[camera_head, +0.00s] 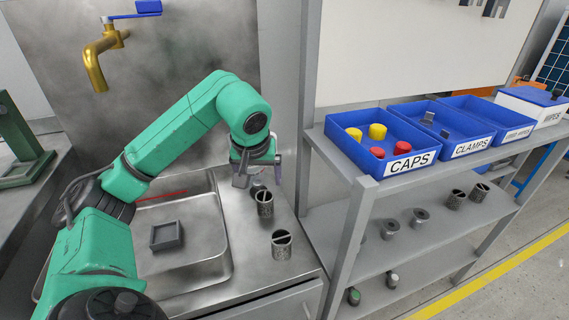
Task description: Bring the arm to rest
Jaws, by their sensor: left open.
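My left arm (165,145) comes in from the left, green with dark joints, and arches over the metal sink. My left gripper (258,182) points down over the counter to the right of the sink. Its jaws are open, though they are small and partly hidden by the wrist. A perforated metal cylinder (265,204) stands just below the gripper, and I cannot tell whether they touch. A second such cylinder (282,245) stands nearer the counter's front edge. My right gripper is out of view.
The sink (215,250) holds a square grey frame (166,236) and a red rod (160,196). A brass tap (96,68) hangs above. At right, a grey rack (350,235) carries blue bins, including the caps bin (372,177), with metal parts on lower shelves.

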